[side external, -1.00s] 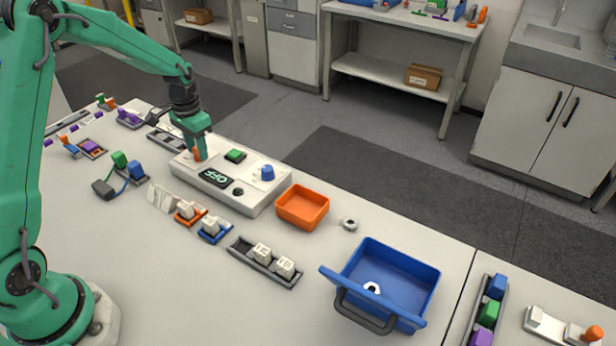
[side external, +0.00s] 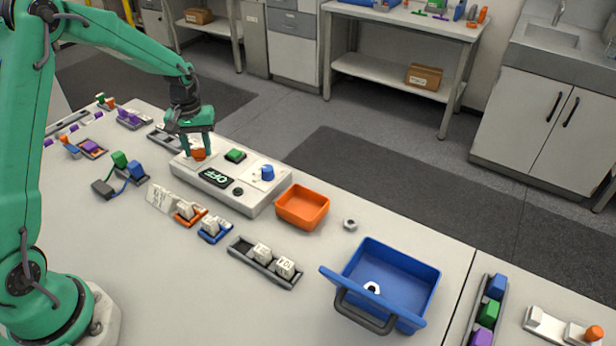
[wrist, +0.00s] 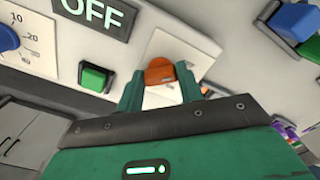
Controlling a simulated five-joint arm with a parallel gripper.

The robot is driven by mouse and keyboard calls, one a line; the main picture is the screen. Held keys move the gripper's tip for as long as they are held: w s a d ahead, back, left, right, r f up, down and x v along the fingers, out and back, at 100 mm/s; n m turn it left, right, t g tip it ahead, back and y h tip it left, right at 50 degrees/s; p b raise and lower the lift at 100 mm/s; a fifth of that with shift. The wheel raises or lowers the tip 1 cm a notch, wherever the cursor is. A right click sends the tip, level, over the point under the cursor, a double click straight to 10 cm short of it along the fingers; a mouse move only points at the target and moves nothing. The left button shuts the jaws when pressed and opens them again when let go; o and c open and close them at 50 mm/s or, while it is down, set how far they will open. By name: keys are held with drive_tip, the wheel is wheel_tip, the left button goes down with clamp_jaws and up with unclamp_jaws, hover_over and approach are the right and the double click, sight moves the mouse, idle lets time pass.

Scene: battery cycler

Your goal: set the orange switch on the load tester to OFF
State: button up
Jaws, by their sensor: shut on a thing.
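The load tester (side external: 250,203) is a light grey box on the bench. Its dark display (side external: 216,177) reads OFF and also shows in the wrist view (wrist: 95,12). The orange switch (side external: 198,154) sits on a white plate at the tester's far left end. My gripper (side external: 197,152) points down over it, with one finger on each side. In the wrist view the orange switch (wrist: 159,72) lies between the fingertips (wrist: 160,78), and my gripper is shut on it. The fingers hide part of the switch, and I cannot read its position marks.
A green button (side external: 236,156) and a blue knob (side external: 267,173) are on the tester's top. An orange tray (side external: 303,224) stands to its right, with a metal nut (side external: 349,224) and a blue bin (side external: 425,272) beyond. Small blocks in holders line the near side.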

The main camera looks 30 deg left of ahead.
sight(198, 150)
drive_tip(key=shift+r, duration=0.1)
idle(0.3)
drive_tip(key=o, duration=1)
wheel_tip(198, 150, up, 7)
drive_tip(key=shift+r, duration=0.4)
drive_tip(key=shift+r, duration=0.1)
